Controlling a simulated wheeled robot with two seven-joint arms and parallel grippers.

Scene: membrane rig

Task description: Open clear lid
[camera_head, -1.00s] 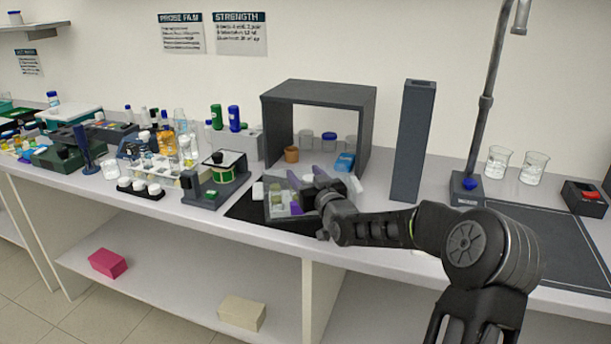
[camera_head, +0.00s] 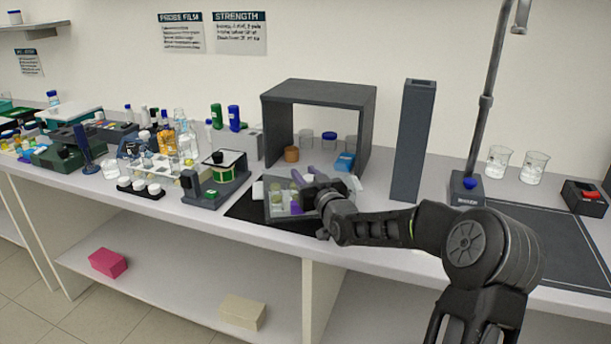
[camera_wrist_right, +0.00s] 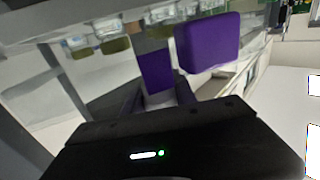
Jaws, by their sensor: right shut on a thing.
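The clear lid (camera_wrist_right: 105,75) shows as a see-through pane in the right wrist view, with small containers visible beyond it. In the head view, the grey compartment box (camera_head: 284,216) sits on a dark mat. The lid is hard to make out there. My right gripper (camera_head: 304,180) is over the box's right side. Its purple fingers also show in the right wrist view (camera_wrist_right: 182,60). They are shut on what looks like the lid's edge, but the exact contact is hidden. My left gripper is out of view.
A dark open-fronted cabinet (camera_head: 318,92) stands behind the box, with jars and a blue pack (camera_head: 345,162) in it. A tall grey column (camera_head: 411,140) stands to the right. A device with a green spool (camera_head: 214,182) is close on the left.

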